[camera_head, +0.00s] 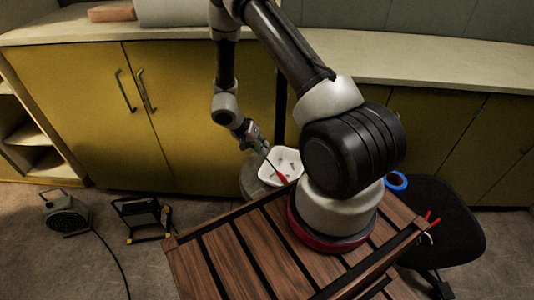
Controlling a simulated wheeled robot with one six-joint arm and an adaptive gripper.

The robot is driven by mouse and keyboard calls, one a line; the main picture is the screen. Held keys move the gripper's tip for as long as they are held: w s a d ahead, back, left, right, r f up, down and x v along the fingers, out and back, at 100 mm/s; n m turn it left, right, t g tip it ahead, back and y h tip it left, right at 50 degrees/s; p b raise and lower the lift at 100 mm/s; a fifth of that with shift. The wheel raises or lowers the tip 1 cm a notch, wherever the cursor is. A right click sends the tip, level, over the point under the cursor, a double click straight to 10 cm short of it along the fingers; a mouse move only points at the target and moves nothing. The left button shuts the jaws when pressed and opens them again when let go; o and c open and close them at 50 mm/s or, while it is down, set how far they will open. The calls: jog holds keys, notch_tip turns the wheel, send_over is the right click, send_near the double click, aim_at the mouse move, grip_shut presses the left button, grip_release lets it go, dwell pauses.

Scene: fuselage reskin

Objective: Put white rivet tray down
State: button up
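The white rivet tray (262,171) is a small white open box with a few small grey pieces inside, just beyond the far edge of my slatted wooden deck. My gripper (262,149) reaches down to the tray's upper left rim and appears shut on it; the fingertips are small and dark here. A red-handled tool with a thin dark shaft (279,175) shows across the tray; whether it lies in the tray or in front of it I cannot tell. A round grey object (250,182) is partly hidden behind and below the tray; contact between them is unclear.
Yellow cabinets (200,120) under a pale worktop (60,30) line the back. A green heater-like box (66,214) and a black work lamp (142,215) stand on the floor at left. A dark chair (450,225) and blue ring (396,180) are at right.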

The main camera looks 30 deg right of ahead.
jog(key=w+a+r+n+t+y, duration=0.1)
jog(key=w+a+r+t, duration=0.15)
jog(key=w+r, duration=0.4)
jog(key=w+a+r+n+t+y, duration=0.1)
jog(key=w+r+t, duration=0.2)
jog(key=r, duration=0.7)
jog(key=s+a+r+n+t+y, duration=0.1)
jog(key=a+r+n+t+y, duration=0.15)
jog(key=r, duration=0.55)
jog(key=s+a+r+n+t+y, duration=0.1)
jog(key=a+r+y, duration=0.15)
jog(key=r, duration=0.65)
jog(key=s+r+n+g+y, duration=0.1)
jog(key=s+r+n+y, duration=0.25)
jog(key=s+r, duration=0.8)
jog(key=s+d+g+h, duration=0.1)
jog(key=s+d, duration=0.3)
jog(key=s, duration=0.6)
jog(key=s+d+n+g+h, duration=0.1)
jog(key=s+d+g+h, duration=0.1)
jog(key=s, duration=0.8)
jog(key=shift+d+r+h, duration=0.35)
jog(key=shift+d+h, duration=0.3)
jog(key=shift+d, duration=0.25)
